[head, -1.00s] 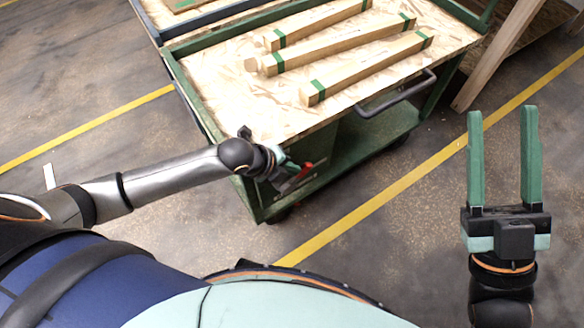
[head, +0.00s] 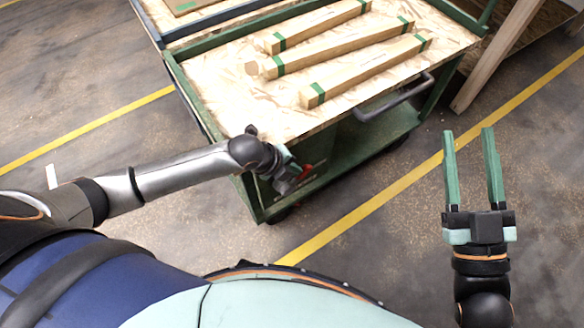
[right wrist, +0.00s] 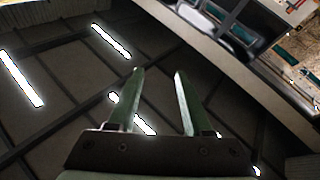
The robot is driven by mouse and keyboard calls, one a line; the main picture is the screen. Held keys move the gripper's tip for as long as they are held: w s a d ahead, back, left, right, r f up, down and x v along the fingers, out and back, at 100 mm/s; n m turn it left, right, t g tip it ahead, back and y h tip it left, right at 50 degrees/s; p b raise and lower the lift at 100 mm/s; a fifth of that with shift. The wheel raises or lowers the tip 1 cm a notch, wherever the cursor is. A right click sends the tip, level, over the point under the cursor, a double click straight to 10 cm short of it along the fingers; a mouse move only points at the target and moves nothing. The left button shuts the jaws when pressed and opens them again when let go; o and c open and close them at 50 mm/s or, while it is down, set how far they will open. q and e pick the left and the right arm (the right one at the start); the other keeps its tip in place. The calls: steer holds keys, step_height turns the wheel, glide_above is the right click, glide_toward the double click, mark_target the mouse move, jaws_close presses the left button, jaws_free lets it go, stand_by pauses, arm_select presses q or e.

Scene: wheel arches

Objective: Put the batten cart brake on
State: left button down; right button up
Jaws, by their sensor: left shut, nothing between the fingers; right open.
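The batten cart (head: 235,100) has a green frame and a wood-board top carrying three wooden battens (head: 365,70) with green bands. A small red part (head: 308,169), perhaps the brake lever, shows low on the cart's near end. My left gripper (head: 297,177) is at that near end, right beside the red part. It is shut with nothing held; its fingertips are mostly hidden, so I cannot tell whether it touches the red part. My right gripper (head: 468,132) is open and empty, right of the cart over the floor. Its open fingers also show in the right wrist view (right wrist: 158,72).
A dark bar handle (head: 395,100) sticks out from the cart's right side. A second cart (head: 215,25) stands behind it. A leaning wooden post (head: 490,70) is at the upper right. Yellow lines (head: 360,212) cross the floor, which is clear around my right gripper.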

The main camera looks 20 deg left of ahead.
mark_target(308, 165)
arm_select(q)
steer(key=shift+w, duration=0.1)
steer(key=shift+w+d+g+y+p, duration=0.4)
steer(key=shift+g+p, duration=0.1)
steer(key=shift+p, duration=0.65)
steer(key=shift+w+d+f+g+y+p, duration=0.35)
steer(key=shift+w+g+y+p, duration=0.15)
steer(key=shift+g+p, duration=0.1)
steer(key=shift+w+d+f+g, duration=0.1)
steer(key=shift+d+g, duration=0.05)
steer(key=shift+g, duration=0.15)
steer(key=shift+w+d+f+g+y, duration=0.2)
steer(key=shift+w+f+g+y, duration=0.1)
steer(key=shift+g+y, duration=0.15)
steer(key=shift+w+d+f, duration=0.2)
steer(key=shift+w+f, duration=0.05)
steer(key=shift+f, duration=0.15)
arm_select(e)
step_height(308, 165, down, 18)
steer(key=m+g+h, duration=0.3)
steer(key=g+h, duration=0.1)
steer(key=g, duration=0.3)
steer(key=shift+s+d+r+m, duration=0.2)
steer(key=shift+d+r+m, duration=0.1)
steer(key=shift+d, duration=0.15)
steer(key=shift+r, duration=0.1)
